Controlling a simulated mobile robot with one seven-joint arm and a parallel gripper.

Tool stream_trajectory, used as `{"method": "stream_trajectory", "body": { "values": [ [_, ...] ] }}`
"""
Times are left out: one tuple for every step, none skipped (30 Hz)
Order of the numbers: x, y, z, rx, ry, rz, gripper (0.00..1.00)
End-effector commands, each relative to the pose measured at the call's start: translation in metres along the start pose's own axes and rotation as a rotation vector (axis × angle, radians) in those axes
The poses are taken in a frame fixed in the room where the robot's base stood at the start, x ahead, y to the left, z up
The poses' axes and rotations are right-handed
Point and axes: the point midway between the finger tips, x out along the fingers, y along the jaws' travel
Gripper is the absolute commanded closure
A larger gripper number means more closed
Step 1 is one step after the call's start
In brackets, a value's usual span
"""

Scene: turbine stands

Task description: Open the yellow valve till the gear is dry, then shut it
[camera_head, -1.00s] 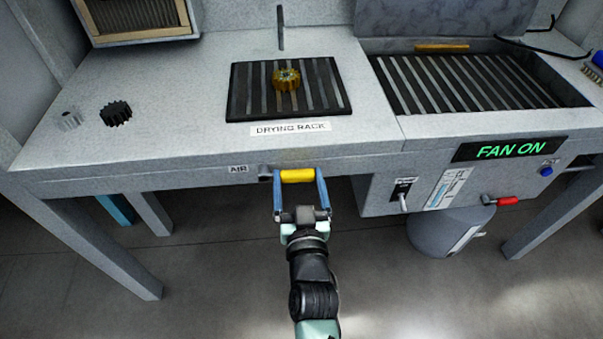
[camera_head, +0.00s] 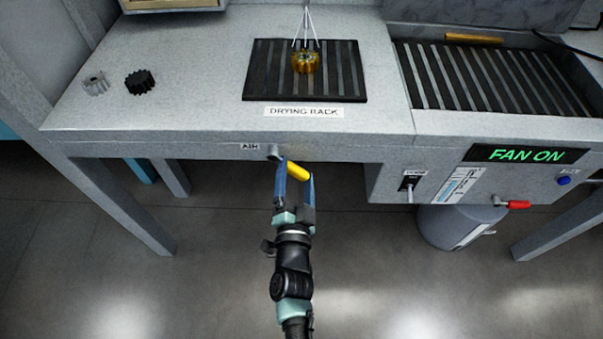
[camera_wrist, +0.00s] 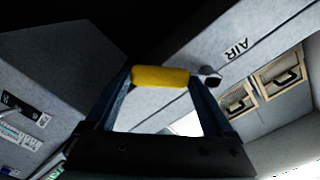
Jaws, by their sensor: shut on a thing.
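The yellow valve handle (camera_head: 298,171) is under the bench front edge, beside the AIR label. It now slants down to the right. My gripper (camera_head: 294,178) is shut on it, one blue finger at each end. The wrist view also shows the yellow handle (camera_wrist: 160,76) between the fingertips. The brass gear (camera_head: 305,62) sits on the drying rack (camera_head: 262,90). White streaks of air come down from the nozzle above onto the gear. I cannot tell from here whether the gear is wet.
A grey gear (camera_head: 95,84) and a black gear (camera_head: 140,82) lie on the bench at left. At right are a slatted grate (camera_head: 480,85), a lit FAN ON sign (camera_head: 527,155), a switch (camera_head: 409,186), a red-handled valve (camera_head: 517,204) and a blue button (camera_head: 564,180).

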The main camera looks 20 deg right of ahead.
Motion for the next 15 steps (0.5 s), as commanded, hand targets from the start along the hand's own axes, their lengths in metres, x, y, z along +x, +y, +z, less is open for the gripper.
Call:
{"method": "stream_trajectory", "body": {
  "values": [
    [-0.001,0.003,0.005,0.044,-0.001,0.001,1.0],
    [-0.001,0.002,0.007,0.073,-0.001,0.001,1.0],
    [-0.001,0.002,0.01,0.111,-0.001,0.001,1.0],
    [-0.001,0.002,0.012,0.139,-0.001,0.001,1.0],
    [-0.001,0.001,0.013,0.168,-0.001,0.001,1.0],
    [-0.001,0.001,0.016,0.204,-0.002,0.001,1.0],
    [0.0,0.001,0.017,0.233,-0.001,0.001,1.0],
    [0.0,0.0,0.019,0.258,-0.001,0.001,1.0],
    [0.0,0.0,0.021,0.294,-0.001,0.001,1.0],
    [0.0,-0.001,0.022,0.319,-0.001,0.001,1.0],
    [0.0,-0.002,0.024,0.344,-0.001,0.001,1.0],
    [0.0,-0.002,0.026,0.375,-0.001,0.001,1.0],
    [0.0,-0.003,0.027,0.398,-0.001,0.001,1.0],
    [0.0,-0.003,0.028,0.42,-0.001,0.002,1.0],
    [0.0,-0.004,0.03,0.448,-0.001,0.002,1.0]
  ]
}}
